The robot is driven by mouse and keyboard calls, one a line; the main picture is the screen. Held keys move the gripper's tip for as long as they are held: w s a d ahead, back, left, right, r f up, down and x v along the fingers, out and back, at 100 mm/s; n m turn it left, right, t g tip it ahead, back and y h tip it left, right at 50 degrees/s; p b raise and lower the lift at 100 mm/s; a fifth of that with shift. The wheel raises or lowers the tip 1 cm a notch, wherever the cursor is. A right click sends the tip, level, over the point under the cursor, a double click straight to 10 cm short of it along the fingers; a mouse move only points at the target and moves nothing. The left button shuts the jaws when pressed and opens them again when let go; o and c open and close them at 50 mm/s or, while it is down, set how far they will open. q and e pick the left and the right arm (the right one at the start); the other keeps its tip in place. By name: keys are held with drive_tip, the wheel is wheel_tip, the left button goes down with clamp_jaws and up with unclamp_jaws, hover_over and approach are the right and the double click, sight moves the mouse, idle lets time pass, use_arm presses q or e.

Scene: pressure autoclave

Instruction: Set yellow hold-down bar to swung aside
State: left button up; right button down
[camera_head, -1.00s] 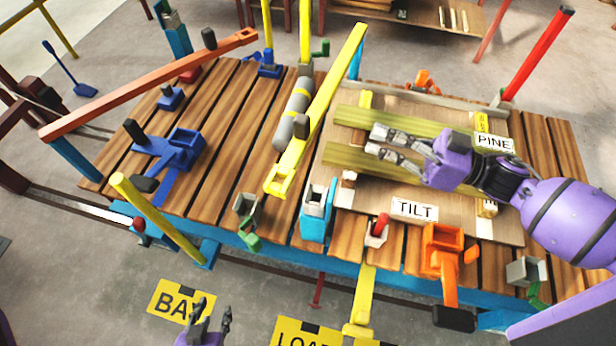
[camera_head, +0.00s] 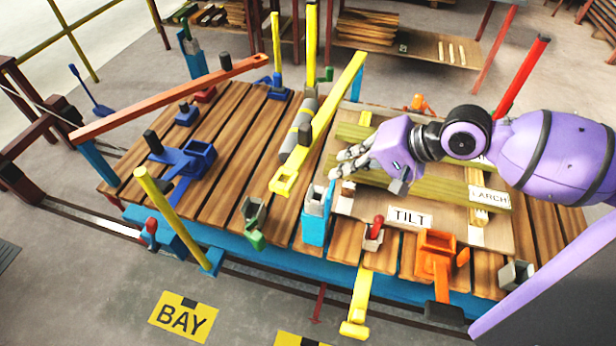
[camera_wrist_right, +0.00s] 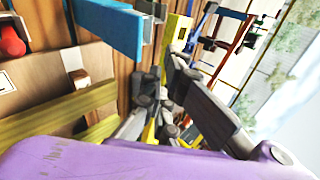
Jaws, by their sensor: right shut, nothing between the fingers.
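The yellow hold-down bar (camera_head: 336,98) runs diagonally over the wooden deck in the head view, from a blue post at the back to a forked near end (camera_head: 284,184). A dark knob (camera_head: 305,133) stands on it. A yellow piece that looks like its forked end shows in the wrist view (camera_wrist_right: 178,28). My right gripper (camera_head: 333,170) is shut and empty, just right of the bar's near part, apparently not touching it. In the wrist view its dark fingers (camera_wrist_right: 150,88) come together at the tips. My left gripper is out of view.
A blue bracket (camera_head: 315,215) stands close below my right gripper. Timber strips and the TILT label (camera_head: 409,217) lie on a board under my right arm. An orange-red bar (camera_head: 170,98), grey cylinder (camera_head: 298,125) and blue clamp (camera_head: 187,158) are to the left.

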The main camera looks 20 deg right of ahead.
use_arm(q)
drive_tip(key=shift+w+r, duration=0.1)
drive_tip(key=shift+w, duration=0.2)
use_arm(e)
drive_tip(key=shift+d+f, duration=0.1)
drive_tip(key=shift+f, duration=0.05)
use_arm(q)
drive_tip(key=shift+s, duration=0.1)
use_arm(e)
drive_tip(key=shift+f, duration=0.1)
use_arm(q)
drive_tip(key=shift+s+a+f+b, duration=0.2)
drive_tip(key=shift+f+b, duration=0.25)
drive_tip(key=shift+b, duration=0.05)
use_arm(e)
drive_tip(key=x, duration=0.9)
drive_tip(key=shift+w+a+f, duration=0.2)
drive_tip(key=shift+w+a, duration=0.05)
drive_tip(key=shift+w, duration=0.05)
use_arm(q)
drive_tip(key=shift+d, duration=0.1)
